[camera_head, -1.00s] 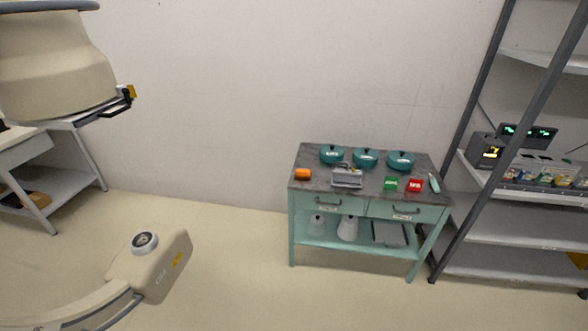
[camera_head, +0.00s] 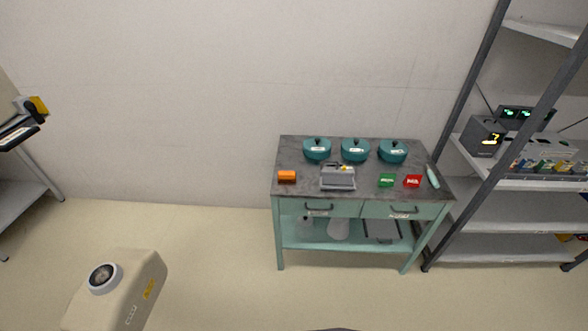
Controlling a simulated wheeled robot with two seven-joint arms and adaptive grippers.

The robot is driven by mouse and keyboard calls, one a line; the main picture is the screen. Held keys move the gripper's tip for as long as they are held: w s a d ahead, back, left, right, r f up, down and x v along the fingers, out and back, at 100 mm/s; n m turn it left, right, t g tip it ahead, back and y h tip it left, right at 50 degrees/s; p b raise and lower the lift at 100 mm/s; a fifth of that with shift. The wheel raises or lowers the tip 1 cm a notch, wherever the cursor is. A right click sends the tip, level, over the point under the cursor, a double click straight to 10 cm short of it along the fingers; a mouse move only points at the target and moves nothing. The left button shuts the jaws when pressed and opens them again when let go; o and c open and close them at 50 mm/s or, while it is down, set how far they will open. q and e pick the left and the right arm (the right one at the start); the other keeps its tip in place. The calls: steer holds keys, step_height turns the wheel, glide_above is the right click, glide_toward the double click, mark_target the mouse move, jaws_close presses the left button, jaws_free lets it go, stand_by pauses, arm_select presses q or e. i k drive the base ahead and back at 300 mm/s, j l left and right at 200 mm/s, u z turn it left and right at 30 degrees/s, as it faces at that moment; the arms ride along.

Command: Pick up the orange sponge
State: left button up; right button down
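The orange sponge (camera_head: 287,175) is a small orange block. It lies on the dark grey top of a mint-green cart (camera_head: 318,208), at its left front. A grey metal box-like holder (camera_head: 338,178) stands just to its right, with a gap between. Neither of my grippers is in view; only a beige link of my arm shows at the lower left. Nothing touches the sponge.
Three teal lidded pots (camera_head: 355,151) stand along the cart's back. A grey shelf rack (camera_head: 490,190) stands right. Floor before the cart is clear.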

mark_target(284, 175)
steer(key=i+j+z, duration=0.4)
steer(key=i, duration=0.15)
steer(key=i+j+z, duration=0.4)
steer(key=i, duration=0.1)
